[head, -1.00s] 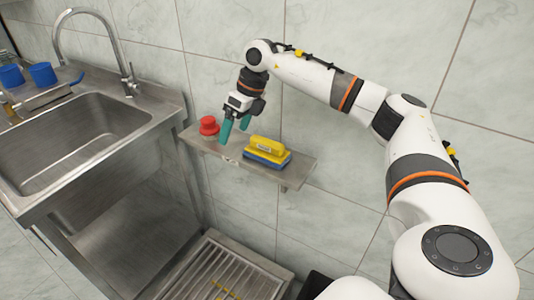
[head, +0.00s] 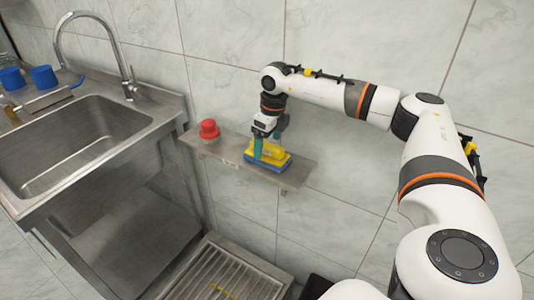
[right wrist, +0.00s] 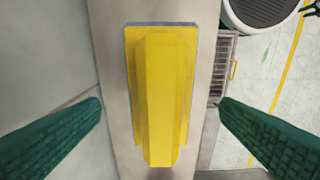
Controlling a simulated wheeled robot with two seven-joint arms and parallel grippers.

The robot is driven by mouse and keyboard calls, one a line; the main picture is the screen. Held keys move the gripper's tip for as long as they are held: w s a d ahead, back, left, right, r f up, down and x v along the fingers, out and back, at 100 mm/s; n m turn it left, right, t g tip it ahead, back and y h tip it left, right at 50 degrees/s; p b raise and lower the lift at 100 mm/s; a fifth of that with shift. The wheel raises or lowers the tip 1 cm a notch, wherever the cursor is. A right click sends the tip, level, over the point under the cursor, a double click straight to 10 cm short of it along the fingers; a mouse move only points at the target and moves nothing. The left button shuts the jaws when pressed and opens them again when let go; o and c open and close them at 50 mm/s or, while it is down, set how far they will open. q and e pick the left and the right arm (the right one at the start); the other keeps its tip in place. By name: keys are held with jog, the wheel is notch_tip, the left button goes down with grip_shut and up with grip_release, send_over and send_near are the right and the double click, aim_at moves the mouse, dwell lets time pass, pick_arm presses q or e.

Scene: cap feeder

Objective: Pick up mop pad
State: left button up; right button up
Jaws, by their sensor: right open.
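The mop pad (head: 268,161) lies on the metal wall shelf, with a yellow top and a blue underside. Its yellow top (right wrist: 162,90) fills the middle of the right wrist view. My right gripper (head: 267,149) is open, with its green fingers around the yellow part. In the right wrist view one finger is on each side of the pad (right wrist: 160,120), with a gap on both sides. My left gripper is not in view.
The narrow metal shelf (head: 223,158) is fixed to the tiled wall. A red-topped item (head: 209,129) stands at its left end. A steel sink (head: 70,145) with a tall tap (head: 117,45) and blue cups (head: 42,74) is at the left. A metal grate (head: 215,275) lies below.

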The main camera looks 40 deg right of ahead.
aim_at(267, 144)
jog(key=shift+w+f, duration=0.15)
jog(key=shift+f, duration=1.25)
jog(key=c, duration=1.1)
jog(key=shift+r, duration=0.15)
jog(key=shift+c, duration=0.2)
notch_tip(267, 144, up, 10)
jog(key=shift+f, duration=0.1)
